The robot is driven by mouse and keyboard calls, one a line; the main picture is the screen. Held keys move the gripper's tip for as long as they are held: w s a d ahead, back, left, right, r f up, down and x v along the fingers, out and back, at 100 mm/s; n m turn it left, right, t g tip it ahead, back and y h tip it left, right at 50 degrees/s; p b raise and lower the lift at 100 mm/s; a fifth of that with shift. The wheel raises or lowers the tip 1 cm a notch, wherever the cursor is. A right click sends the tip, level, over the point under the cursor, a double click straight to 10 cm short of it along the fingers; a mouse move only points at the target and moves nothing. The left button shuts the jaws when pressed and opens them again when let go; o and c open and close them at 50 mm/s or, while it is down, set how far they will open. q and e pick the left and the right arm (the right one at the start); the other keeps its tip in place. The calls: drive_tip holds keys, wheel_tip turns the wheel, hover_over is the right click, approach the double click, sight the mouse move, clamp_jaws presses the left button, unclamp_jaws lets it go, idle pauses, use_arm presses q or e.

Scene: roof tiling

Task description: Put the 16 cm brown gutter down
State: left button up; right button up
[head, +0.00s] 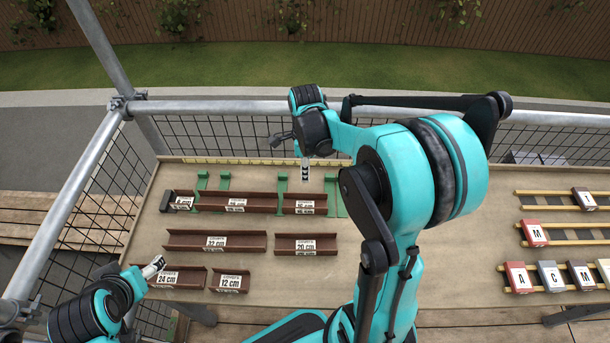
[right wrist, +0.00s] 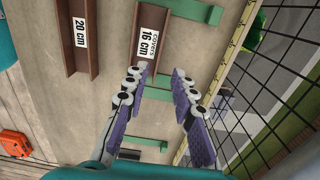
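The brown 16 cm gutter (head: 290,208) lies at the right end of the back row, among green brackets, in the head view. Its white label reads 16 cm in the right wrist view, where the gutter (right wrist: 135,42) lies beyond my fingers. My right gripper (head: 305,182) is above and behind it in the head view. In the right wrist view the right gripper (right wrist: 160,95) is open, with an empty gap between its fingers, apart from the gutter. My left gripper (head: 154,266) is at the lower left by the 24 cm gutter (head: 192,284); its finger opening is unclear.
A longer brown gutter (head: 262,205) adjoins on the left. Green brackets (head: 331,190) stand bare to the right. The 32 cm (head: 180,241), 20 cm (head: 284,249) and 12 cm (head: 226,275) gutters lie nearer. A mesh railing (head: 215,128) runs behind; labelled tiles (head: 536,237) sit right.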

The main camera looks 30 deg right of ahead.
drive_tip(key=s+a+r+n+t, duration=0.3)
drive_tip(key=s+a+r+n, duration=0.1)
drive_tip(key=n, duration=0.8)
drive_tip(key=s+a+r+n+t, duration=0.4)
drive_tip(key=s+a+n, duration=0.2)
drive_tip(key=n, duration=0.6)
drive_tip(key=shift+s+a+r, duration=0.15)
drive_tip(key=shift+s+a, duration=0.2)
drive_tip(key=shift+s, duration=0.2)
